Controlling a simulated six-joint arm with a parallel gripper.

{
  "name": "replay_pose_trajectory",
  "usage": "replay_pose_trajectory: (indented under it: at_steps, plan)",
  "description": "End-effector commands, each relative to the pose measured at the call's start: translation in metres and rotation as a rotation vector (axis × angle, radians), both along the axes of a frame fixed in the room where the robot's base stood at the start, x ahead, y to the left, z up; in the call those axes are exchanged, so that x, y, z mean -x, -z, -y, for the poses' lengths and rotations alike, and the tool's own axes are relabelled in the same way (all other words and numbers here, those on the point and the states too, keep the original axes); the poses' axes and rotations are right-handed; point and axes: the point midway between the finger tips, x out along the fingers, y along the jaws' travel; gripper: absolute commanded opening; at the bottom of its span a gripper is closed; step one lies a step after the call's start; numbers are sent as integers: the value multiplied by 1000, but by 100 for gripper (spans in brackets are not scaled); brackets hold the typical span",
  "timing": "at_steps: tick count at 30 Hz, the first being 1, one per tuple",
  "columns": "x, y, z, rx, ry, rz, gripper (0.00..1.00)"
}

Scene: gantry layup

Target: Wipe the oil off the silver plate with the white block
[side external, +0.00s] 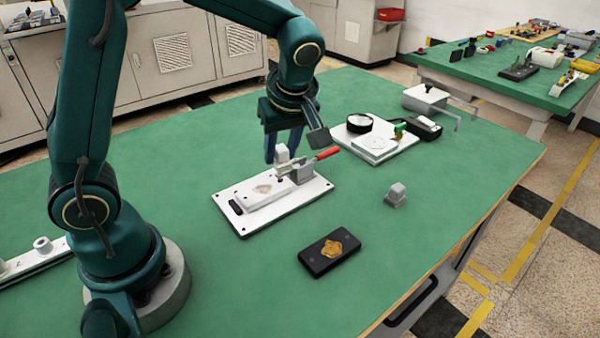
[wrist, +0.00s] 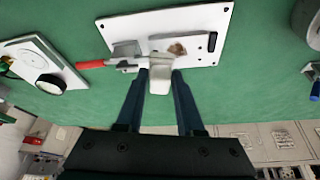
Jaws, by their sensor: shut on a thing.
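My gripper (side external: 283,149) is shut on the white block (side external: 282,155), which hangs between the fingertips over the back part of the fixture. In the wrist view the white block (wrist: 160,79) sits between the two dark fingers. The silver plate (side external: 248,201) lies on a white base board (side external: 245,229) and carries a brownish oil patch (side external: 263,188). The oil patch also shows in the wrist view (wrist: 177,49), just beyond the block. The block appears apart from the patch; I cannot tell whether it touches anything below.
A toggle clamp with a red handle (side external: 327,154) stands at the board's back right. A small grey piece (side external: 396,195) stands to the right. A white board with a gauge (side external: 358,123) is behind.

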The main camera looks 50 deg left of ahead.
Motion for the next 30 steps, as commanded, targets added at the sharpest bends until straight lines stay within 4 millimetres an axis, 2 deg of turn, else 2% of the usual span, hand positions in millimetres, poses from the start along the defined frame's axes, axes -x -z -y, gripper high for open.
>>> replay_pose_trajectory:
  at_steps: [3, 8, 17, 30]
  plan:
    - [12, -3, -7, 1, -204, 2, 0]
    - [25, -10, -13, 2, -371, 3, 0]
    - [23, 0, -8, 1, -330, 0, 0]
    - [23, 40, -7, 2, -328, -1, 0]
